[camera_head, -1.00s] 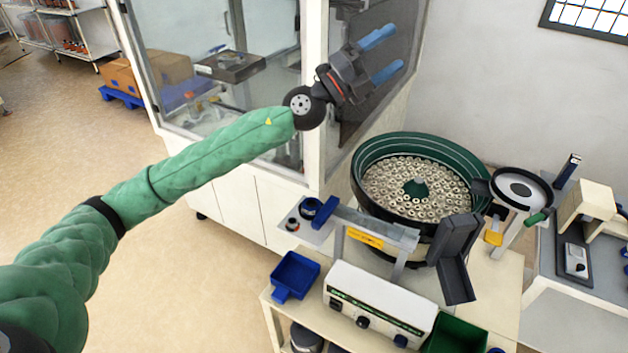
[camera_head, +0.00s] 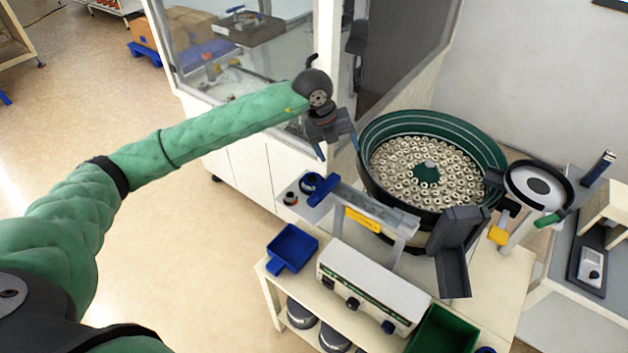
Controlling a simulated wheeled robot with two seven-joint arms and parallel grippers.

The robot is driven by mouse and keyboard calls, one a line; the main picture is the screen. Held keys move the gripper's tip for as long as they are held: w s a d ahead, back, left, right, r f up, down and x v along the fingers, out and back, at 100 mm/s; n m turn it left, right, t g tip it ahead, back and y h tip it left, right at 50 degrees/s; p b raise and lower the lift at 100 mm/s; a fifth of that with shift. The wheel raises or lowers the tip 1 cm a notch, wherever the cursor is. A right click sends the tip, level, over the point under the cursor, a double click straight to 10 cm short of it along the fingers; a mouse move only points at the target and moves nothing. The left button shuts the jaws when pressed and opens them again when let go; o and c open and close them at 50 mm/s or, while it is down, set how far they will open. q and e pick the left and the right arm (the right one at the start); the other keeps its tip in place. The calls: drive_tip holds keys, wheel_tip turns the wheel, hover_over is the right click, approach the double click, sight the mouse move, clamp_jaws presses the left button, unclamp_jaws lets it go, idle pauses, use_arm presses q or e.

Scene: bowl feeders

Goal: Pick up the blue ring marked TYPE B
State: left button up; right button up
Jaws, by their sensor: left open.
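A dark blue ring (camera_head: 310,182) sits on the grey plate (camera_head: 284,196) at the left end of the feeder's track, beside a blue block (camera_head: 325,190). No marking on it is readable at this size. My left gripper (camera_head: 337,148) is open and empty, its two blue fingers spread and pointing down. In the picture it is just above the ring and the block, apart from both. My right gripper is not in view.
The green bowl feeder (camera_head: 490,150), full of small metal parts, stands right of the gripper. A blue tray (camera_head: 291,245) and a white control box (camera_head: 372,285) are in front. A glass-panelled cabinet (camera_head: 262,160) stands behind the arm.

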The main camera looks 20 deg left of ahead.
sight(312, 178)
use_arm(q)
drive_tip(key=s+a+n+y, duration=0.1)
drive_tip(key=a+n+g+y, duration=0.1)
drive_tip(key=a, duration=0.1)
drive_tip(key=s+a+f+y, duration=0.1)
drive_tip(key=a, duration=0.1)
drive_tip(key=shift+s+a+n, duration=0.2)
drive_tip(key=shift+s+n, duration=0.15)
drive_tip(key=shift+n, duration=0.05)
drive_tip(key=shift+s+a+n+g, duration=0.15)
drive_tip(key=shift+a+n+g, duration=0.1)
drive_tip(key=shift+n+g, duration=0.05)
drive_tip(key=shift+n, duration=0.3)
drive_tip(key=shift+f+p, duration=0.6)
drive_tip(key=shift+f, duration=0.65)
drive_tip(key=f+p, duration=0.3)
drive_tip(key=f, duration=0.1)
drive_tip(key=shift+s, duration=0.25)
drive_tip(key=shift+f, duration=0.65)
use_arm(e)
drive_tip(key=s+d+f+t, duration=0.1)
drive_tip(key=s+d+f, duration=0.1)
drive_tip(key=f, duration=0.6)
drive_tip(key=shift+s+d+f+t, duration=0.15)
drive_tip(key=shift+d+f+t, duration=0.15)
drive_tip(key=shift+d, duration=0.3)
use_arm(q)
drive_tip(key=c, duration=1.1)
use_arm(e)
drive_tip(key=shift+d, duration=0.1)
